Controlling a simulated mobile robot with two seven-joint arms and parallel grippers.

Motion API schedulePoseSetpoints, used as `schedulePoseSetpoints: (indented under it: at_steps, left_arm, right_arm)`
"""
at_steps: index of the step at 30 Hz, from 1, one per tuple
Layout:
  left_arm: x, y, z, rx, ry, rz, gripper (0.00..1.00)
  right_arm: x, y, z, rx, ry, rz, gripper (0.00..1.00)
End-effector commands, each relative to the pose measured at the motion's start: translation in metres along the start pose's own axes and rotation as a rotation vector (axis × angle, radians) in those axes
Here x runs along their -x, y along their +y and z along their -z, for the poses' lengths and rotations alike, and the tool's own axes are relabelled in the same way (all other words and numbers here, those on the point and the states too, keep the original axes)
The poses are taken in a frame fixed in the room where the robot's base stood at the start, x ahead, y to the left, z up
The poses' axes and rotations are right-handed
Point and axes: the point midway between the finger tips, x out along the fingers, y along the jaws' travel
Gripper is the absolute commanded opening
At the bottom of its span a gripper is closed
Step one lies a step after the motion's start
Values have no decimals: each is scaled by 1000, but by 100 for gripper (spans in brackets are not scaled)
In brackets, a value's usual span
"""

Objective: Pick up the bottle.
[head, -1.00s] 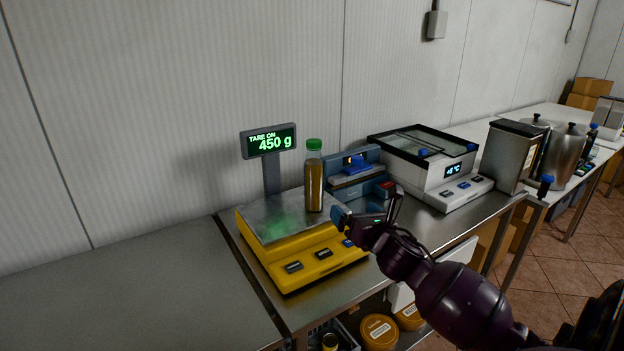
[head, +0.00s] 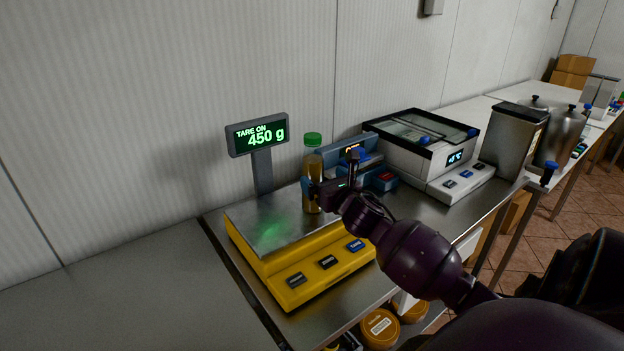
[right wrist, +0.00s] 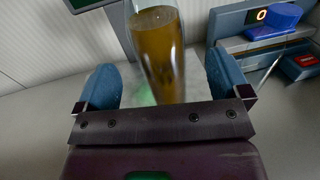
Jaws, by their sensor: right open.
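The bottle (head: 313,155) has a green cap and holds a yellow-brown liquid. It stands upright on the steel plate of the yellow scale (head: 280,278), whose display (head: 258,134) reads 450 g with "TARE ON". My right gripper (head: 326,190) is at the bottle and covers part of its lower body in the head view. In the right wrist view the bottle (right wrist: 160,55) shows between the two blue fingers of my open right gripper (right wrist: 165,88), with a gap on each side. My left gripper is not in view.
A blue-grey device (head: 385,178) stands close to the right of the bottle. A white machine with a glass lid (head: 425,140) and metal canisters (head: 560,135) stand farther right. The counter at the left (head: 120,305) is bare. The wall is close behind.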

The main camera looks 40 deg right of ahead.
Motion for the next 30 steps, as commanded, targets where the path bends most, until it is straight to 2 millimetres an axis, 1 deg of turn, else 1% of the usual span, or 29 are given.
schedulePoseSetpoints:
  at_steps: [1, 7, 15, 18, 21, 27, 29, 30]
  left_arm:
    - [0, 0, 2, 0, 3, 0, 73]
    - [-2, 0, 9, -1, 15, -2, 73]
    - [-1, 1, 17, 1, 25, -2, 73]
    - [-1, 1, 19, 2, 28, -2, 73]
    - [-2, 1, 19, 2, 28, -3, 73]
    - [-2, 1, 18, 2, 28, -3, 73]
    - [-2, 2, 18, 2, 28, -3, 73]
    - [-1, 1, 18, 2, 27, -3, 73]
  right_arm:
    - [-4, 0, 0, -2, 0, 0, 95]
    - [-15, 1, -2, -1, -1, 0, 95]
    - [-49, 2, -4, -2, -2, 1, 95]
    - [-56, 2, -3, -1, 0, 1, 95]
    - [-59, 2, -3, -1, 0, 0, 95]
    - [-59, 2, -3, -1, 0, 0, 95]
    - [-59, 2, -3, -1, 0, 0, 85]
    - [-59, 2, -3, -1, 0, 0, 79]
